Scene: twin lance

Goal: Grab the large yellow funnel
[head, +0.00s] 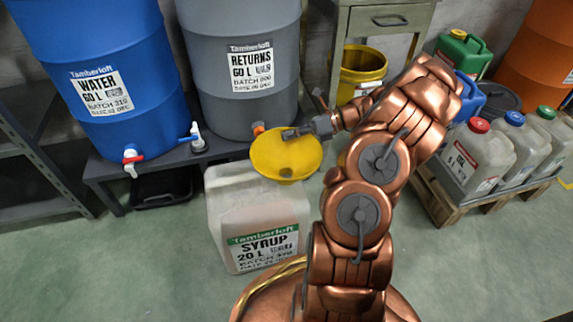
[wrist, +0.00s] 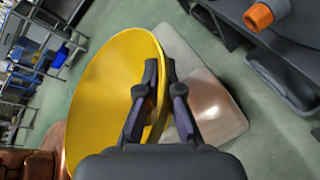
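The large yellow funnel (head: 285,153) shows its open mouth in the head view, above the top of the white SYRUP jug (head: 255,215). I cannot tell whether its spout is in the jug's neck, as the bowl hides it. My gripper (head: 296,133) reaches the funnel's upper rim from the right. In the wrist view the funnel (wrist: 105,95) fills the left and middle. There my gripper (wrist: 160,75) has one finger inside the bowl and one outside, close together with the rim pinched between them. The jug (wrist: 205,95) lies behind.
A blue WATER drum (head: 110,60) and a grey RETURNS drum (head: 240,70) stand on a dark bench with taps, behind the jug. A yellow bucket (head: 362,70) is by a metal cabinet (head: 385,20). Several jugs stand on a wooden pallet (head: 470,207) at right. Front floor is clear.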

